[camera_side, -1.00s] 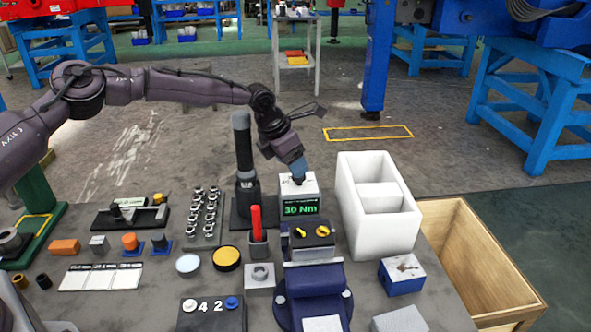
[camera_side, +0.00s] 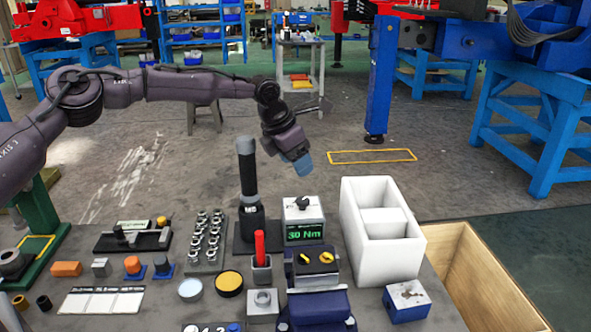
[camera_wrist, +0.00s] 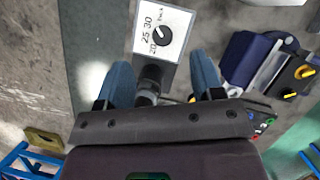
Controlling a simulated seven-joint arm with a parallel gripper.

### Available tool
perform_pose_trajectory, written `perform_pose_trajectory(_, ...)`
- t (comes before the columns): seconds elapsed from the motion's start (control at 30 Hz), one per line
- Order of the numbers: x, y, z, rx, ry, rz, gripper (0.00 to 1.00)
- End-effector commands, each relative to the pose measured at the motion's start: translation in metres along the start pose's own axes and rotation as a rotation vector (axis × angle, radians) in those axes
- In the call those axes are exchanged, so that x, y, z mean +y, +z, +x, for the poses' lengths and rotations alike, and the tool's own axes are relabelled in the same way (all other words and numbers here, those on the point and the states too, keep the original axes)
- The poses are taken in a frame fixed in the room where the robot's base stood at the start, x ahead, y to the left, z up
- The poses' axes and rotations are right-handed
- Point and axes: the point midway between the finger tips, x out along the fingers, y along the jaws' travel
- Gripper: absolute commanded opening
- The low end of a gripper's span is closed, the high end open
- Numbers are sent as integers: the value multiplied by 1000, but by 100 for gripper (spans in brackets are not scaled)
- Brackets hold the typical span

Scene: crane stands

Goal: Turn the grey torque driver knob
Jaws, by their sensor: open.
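The torque driver box (camera_side: 303,220) stands right of the tall dark driver post in the side view. Its green display reads 30 Nm. The dark grey knob (camera_side: 302,202) sits on its white top. In the wrist view the knob (camera_wrist: 161,36) is beside a dial marked 20, 25 and 30; I cannot tell its exact pointer position. My gripper (camera_side: 305,172) is above the box, clear of the knob, with its blue fingers pointing down. In the wrist view my gripper (camera_wrist: 160,62) is open and empty, its fingers spread apart, with the knob beyond the gap between them.
The tall driver post (camera_side: 247,185) rises close left of the box. A white two-compartment bin (camera_side: 357,245) stands close on its right. In front are a box with two yellow knobs (camera_side: 316,268) and a red-handled tool (camera_side: 260,246) in a holder. Space above the box is free.

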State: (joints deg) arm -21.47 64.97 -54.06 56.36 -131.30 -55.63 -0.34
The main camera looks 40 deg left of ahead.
Motion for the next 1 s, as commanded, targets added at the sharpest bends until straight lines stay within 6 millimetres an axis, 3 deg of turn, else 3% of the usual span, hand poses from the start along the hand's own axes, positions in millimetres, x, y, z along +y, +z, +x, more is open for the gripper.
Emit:
perform_pose_trajectory(0.23,0,-6,20,0,0,0,61)
perform_pose_trajectory(0.53,0,-28,70,1,-1,-1,61)
perform_pose_trajectory(0.63,0,-26,84,-2,-1,-1,61)
perform_pose_trajectory(1.0,0,-26,98,-3,1,0,61)
